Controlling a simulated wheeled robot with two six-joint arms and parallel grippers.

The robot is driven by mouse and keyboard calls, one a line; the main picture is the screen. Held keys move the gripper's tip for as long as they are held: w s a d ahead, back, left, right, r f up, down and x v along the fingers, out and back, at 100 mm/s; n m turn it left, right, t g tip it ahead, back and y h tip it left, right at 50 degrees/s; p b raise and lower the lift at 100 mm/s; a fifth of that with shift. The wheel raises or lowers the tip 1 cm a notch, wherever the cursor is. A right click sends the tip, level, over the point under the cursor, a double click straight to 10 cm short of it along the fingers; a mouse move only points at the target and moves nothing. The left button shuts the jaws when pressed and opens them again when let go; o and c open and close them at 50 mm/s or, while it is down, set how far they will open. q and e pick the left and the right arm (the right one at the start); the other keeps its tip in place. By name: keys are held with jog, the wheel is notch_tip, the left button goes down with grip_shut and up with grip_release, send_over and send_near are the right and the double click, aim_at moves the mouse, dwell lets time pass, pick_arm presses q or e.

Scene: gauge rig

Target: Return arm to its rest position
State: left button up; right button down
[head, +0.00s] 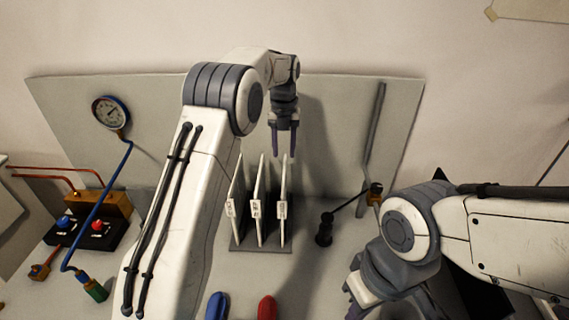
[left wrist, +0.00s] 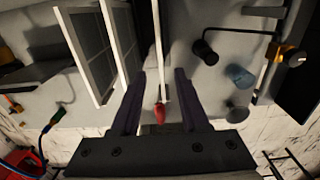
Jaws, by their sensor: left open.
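My left gripper (head: 283,156) hangs pointing down, open and empty, near the top of the rightmost white panel (head: 283,205). In the left wrist view its two dark fingers (left wrist: 162,75) stand wide apart, with a panel edge (left wrist: 157,45) showing between them. I cannot tell the exact height gap. My left arm (head: 190,220) reaches up and over from the lower left. My right arm (head: 500,235) comes in from the right, folded low. Its gripper (head: 352,302) is partly hidden and cut off by the bottom edge.
Several white panels stand upright in a grey rack (head: 262,247). A blue-rimmed gauge (head: 111,112) is on the backboard (head: 345,130). A blue-handled (head: 217,305) and a red-handled item (head: 267,307) lie in front. A black-knobbed lever (head: 324,232) stands to the right.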

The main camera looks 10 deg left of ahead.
pick_arm(q)
jog(key=shift+r, duration=0.35)
jog(key=s+d+r+n+b, duration=0.1)
jog(key=s+d+r+n, duration=0.2)
jog(key=s+d+n, duration=1.2)
jog(key=s+a+f+n+b, duration=0.1)
jog(key=s+n, duration=0.4)
jog(key=s, duration=0.7)
jog(key=s+a+f+n+h, duration=0.1)
jog(key=s+f+n, duration=0.3)
jog(key=s, duration=0.9)
jog(key=shift+s+a+f+n+b, duration=0.25)
jog(key=shift+a+n+b, duration=0.15)
jog(key=shift+n, duration=0.7)
